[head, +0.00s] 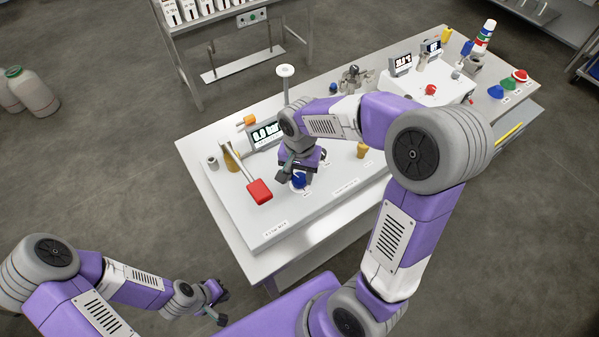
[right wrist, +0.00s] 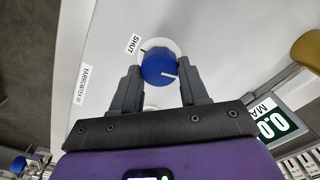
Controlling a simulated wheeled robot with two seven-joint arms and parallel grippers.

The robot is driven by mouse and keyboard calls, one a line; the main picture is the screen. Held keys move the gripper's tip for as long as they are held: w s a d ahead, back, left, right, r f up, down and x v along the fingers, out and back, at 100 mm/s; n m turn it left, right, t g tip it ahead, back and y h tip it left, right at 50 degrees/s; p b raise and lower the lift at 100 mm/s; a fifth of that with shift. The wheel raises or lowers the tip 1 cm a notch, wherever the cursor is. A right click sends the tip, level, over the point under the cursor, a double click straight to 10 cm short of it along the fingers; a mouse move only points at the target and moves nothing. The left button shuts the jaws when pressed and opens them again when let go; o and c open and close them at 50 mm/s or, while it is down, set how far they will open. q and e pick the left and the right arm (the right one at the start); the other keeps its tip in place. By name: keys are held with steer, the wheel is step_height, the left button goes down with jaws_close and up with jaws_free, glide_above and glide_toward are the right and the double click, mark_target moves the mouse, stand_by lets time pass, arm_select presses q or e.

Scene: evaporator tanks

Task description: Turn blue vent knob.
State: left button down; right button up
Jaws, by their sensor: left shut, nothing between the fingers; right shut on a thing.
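The blue vent knob (head: 299,181) sits on the front of the white panel (head: 262,226). In the right wrist view the round blue knob (right wrist: 158,66) has a white mark on its face, at the lower right, turned away from the label SHUT (right wrist: 131,44). My right gripper (right wrist: 160,75) is shut on the knob, with one finger on each side. It also shows in the head view (head: 291,174), coming down from above. My left gripper (head: 222,294) is shut and empty, low at the left and away from the table.
A red-handled lever (head: 260,191) stands left of the knob. Behind it is a display (head: 266,134). A yellow knob (head: 362,150) is on the right side of the panel. A second station with a red button (head: 430,89) stands further right.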

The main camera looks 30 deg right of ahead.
mark_target(300, 177)
steer(key=shift+m, duration=1.6)
steer(key=o, duration=1.1)
steer(key=shift+c, duration=0.2)
steer(key=shift+r, duration=0.1)
step_height(300, 177, up, 7)
steer(key=shift+r+p, duration=0.2)
steer(key=shift+p, duration=0.7)
